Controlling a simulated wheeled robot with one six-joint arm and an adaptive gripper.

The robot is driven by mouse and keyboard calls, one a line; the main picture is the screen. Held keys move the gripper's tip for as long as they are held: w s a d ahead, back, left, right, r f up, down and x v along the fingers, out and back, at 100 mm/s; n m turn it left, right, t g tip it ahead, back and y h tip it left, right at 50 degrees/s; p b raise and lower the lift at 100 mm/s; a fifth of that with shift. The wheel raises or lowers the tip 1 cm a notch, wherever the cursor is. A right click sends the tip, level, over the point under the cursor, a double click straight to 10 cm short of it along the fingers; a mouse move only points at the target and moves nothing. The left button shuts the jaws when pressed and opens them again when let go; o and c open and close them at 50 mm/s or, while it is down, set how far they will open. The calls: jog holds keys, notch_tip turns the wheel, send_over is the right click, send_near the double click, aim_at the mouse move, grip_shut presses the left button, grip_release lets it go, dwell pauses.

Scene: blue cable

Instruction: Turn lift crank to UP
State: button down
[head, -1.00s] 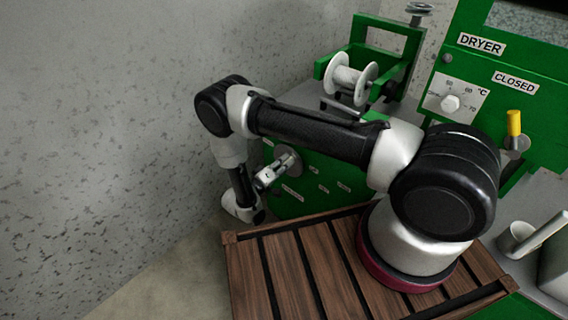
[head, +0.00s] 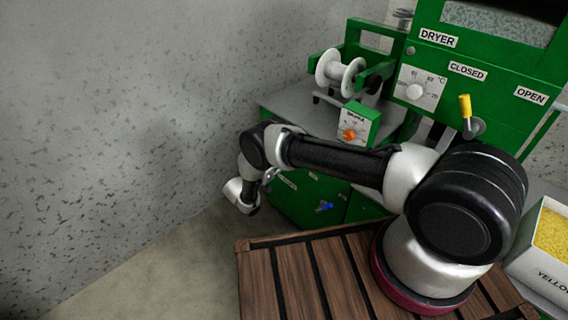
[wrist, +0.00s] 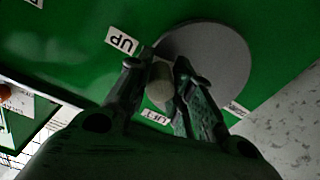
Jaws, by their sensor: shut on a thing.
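In the wrist view the lift crank's round grey disc (wrist: 215,55) sits on a green panel. Its pale knob-like handle (wrist: 160,90) is between the two fingers of my gripper (wrist: 158,76), which are shut on it. A white UP label (wrist: 122,41) lies just left of the fingertips, close to the handle. A second small label (wrist: 156,117) shows partly between the fingers. In the head view my forearm and wrist reach down to the left end of the green machine; the crank and fingers are mostly hidden there.
The grey wall (head: 120,130) stands close to the left of my wrist. A white spool (head: 340,72), an orange knob (head: 349,134) and a blue valve handle (head: 324,207) are on the machine. The dryer (head: 490,75) with its yellow-tipped lever (head: 466,108) is at right. A slatted wooden platform (head: 262,285) lies below.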

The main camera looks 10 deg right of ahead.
jog(key=shift+f+m, duration=0.45)
jog(key=shift+m, duration=0.15)
jog(key=c, duration=1.2)
grip_release()
jog(key=shift+c, duration=0.2)
jog(key=v, duration=1.2)
